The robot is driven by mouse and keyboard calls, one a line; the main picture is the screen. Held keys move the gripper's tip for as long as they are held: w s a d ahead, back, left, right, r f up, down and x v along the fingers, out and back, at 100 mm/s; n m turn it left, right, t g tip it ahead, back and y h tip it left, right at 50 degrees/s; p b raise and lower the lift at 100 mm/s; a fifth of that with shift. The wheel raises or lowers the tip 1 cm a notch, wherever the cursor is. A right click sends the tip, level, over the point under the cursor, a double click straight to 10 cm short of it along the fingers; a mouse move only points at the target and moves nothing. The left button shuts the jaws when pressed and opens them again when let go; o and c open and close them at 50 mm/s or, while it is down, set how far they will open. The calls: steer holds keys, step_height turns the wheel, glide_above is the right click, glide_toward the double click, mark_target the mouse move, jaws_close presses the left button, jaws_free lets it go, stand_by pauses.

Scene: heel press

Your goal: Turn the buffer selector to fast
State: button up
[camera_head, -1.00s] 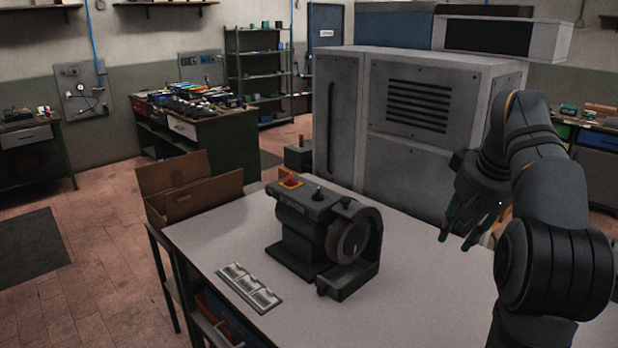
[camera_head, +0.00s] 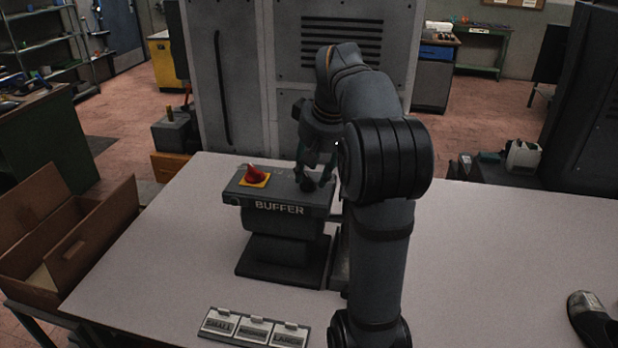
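The grey buffer (camera_head: 283,226), marked "BUFFER" on its front edge, stands on the table. A red knob (camera_head: 254,175) on a yellow plate sits at the left of its top. My gripper (camera_head: 308,184) points down at the right part of the buffer's top, with its fingertips at or just above that surface. The selector is hidden or merges with the dark fingertips there, so its setting cannot be read. I cannot tell whether the fingers are closed on it. My arm hides the buffer's right side and wheel.
The pale table (camera_head: 480,250) is mostly clear to the right. A label strip (camera_head: 254,328) lies at its front, and a dark shoe (camera_head: 590,318) stands at the right edge. An open cardboard box (camera_head: 75,240) is at the left. A large grey cabinet (camera_head: 245,80) stands behind.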

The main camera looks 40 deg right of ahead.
steer(key=shift+w+f, duration=0.25)
steer(key=shift+f, duration=0.3)
steer(key=shift+d+f, duration=0.15)
steer(key=shift+f, duration=0.05)
steer(key=shift+s+d+f, duration=0.1)
steer(key=shift+d+f, duration=0.05)
steer(key=shift+c, duration=0.5)
jaws_close()
